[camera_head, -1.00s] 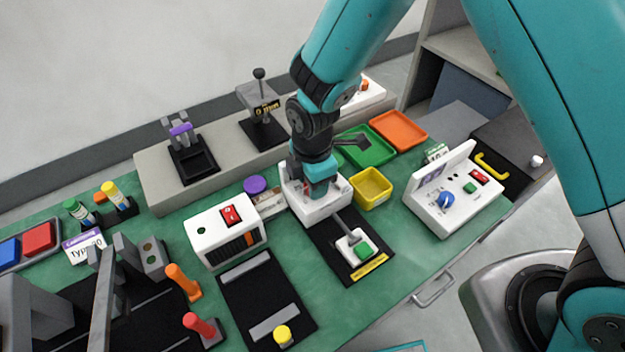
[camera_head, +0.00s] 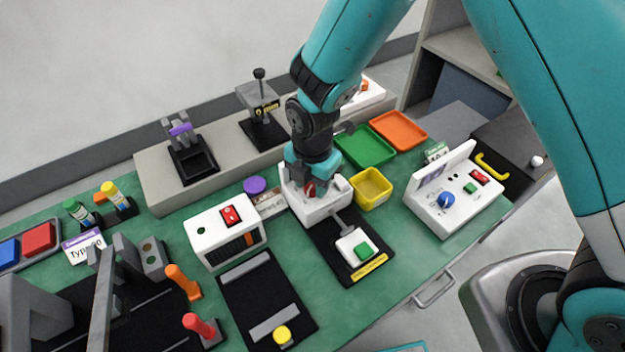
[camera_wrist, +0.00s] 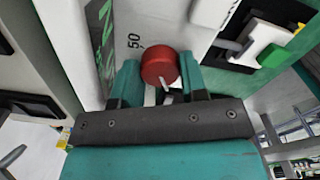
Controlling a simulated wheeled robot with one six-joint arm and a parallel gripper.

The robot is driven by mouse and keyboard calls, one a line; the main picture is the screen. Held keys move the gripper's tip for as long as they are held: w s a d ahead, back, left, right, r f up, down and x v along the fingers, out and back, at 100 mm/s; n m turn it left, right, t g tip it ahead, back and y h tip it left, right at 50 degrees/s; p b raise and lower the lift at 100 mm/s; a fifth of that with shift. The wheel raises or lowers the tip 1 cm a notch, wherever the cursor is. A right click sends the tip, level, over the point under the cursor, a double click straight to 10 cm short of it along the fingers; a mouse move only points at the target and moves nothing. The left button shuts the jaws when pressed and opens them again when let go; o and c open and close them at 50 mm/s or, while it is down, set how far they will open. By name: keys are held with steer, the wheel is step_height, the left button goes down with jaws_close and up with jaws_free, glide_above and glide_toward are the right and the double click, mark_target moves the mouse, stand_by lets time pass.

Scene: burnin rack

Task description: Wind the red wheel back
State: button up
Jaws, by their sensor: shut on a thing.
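The red wheel (camera_wrist: 159,68) is a short red cylinder with a pale pointer, on the white face of a device marked "50". In the wrist view it sits between the two teal fingers of my gripper (camera_wrist: 160,82), which is shut on it. In the head view the white device (camera_head: 322,208) stands mid-bench, and only a bit of the red wheel (camera_head: 310,189) shows beneath my gripper (camera_head: 313,184). My wrist hides the rest of it.
A black plate with a green button (camera_head: 363,252) lies in front of the device. A yellow bin (camera_head: 371,188) is close on the right, and a white box with a red switch (camera_head: 226,231) is on the left. A white control panel (camera_head: 453,207) stands further right.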

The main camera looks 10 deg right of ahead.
steer(key=shift+w, duration=0.1)
steer(key=o, duration=0.9)
